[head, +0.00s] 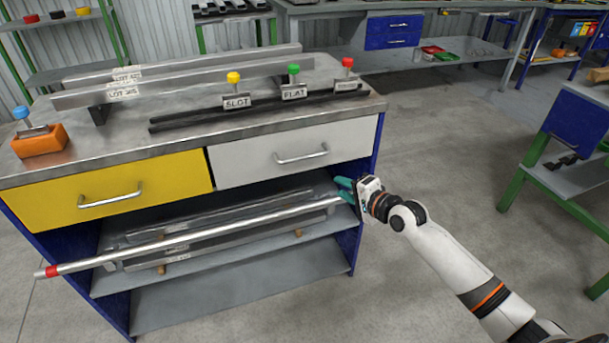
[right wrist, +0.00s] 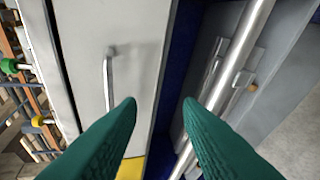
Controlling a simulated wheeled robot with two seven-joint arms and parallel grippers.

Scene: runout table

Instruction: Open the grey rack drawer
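The grey drawer (head: 250,165) is the right-hand drawer under the bench top and looks shut, its front about level with the yellow drawer beside it. Its bar handle (head: 301,155) is bare. My right gripper (head: 344,190), with teal fingers, is below and right of this handle, near the drawer's lower right corner. In the right wrist view its fingers (right wrist: 160,103) are apart with nothing between them. There the grey drawer front (right wrist: 135,50) and its handle (right wrist: 109,80) lie left of the gap between the fingertips. My left gripper is not in view.
A yellow drawer (head: 60,205) is on the left. A long metal rod (head: 200,233) with a red end slants across the open shelf below, its right end near my right gripper. Stamps and bars stand on the bench top (head: 200,145).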

